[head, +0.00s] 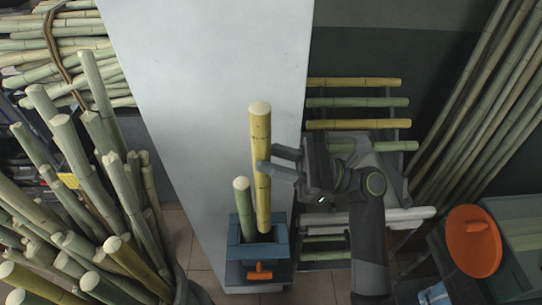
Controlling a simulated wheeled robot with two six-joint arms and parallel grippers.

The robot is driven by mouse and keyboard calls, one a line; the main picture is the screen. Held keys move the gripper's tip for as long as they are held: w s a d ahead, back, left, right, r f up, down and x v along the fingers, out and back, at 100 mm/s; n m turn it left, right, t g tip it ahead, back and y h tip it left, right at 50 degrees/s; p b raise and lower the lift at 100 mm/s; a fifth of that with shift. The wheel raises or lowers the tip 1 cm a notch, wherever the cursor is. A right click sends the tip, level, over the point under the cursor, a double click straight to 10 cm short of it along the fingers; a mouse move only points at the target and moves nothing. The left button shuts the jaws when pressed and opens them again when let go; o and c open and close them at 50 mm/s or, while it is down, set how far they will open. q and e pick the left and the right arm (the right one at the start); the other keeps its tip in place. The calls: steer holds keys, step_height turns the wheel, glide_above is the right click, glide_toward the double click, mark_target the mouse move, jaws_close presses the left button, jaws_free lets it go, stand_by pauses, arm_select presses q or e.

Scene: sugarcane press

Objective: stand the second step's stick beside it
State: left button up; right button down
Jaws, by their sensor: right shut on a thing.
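A yellow cane stick (261,150) stands nearly upright, its lower end inside the mouth of a blue box (240,258) with an orange handle (260,271). My right gripper (268,168) comes from the right and is shut on the yellow stick around its middle. A shorter green stick (242,208) stands in the same box, just left of the yellow one and tilted slightly. My left gripper is out of view.
A stepped rack (399,123) behind my right arm holds yellow and green sticks lying across it. A tall pale panel (210,90) stands behind the box. Many loose canes (100,180) crowd the left. An orange disc (473,241) is at right.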

step_height(320, 180, down, 13)
steer(key=b, duration=0.9)
stand_by(0.5)
steer(key=shift+r, duration=0.1)
stand_by(0.4)
steer(key=shift+c, duration=2.1)
jaws_free()
steer(key=b+v, duration=0.1)
steer(key=v, duration=0.6)
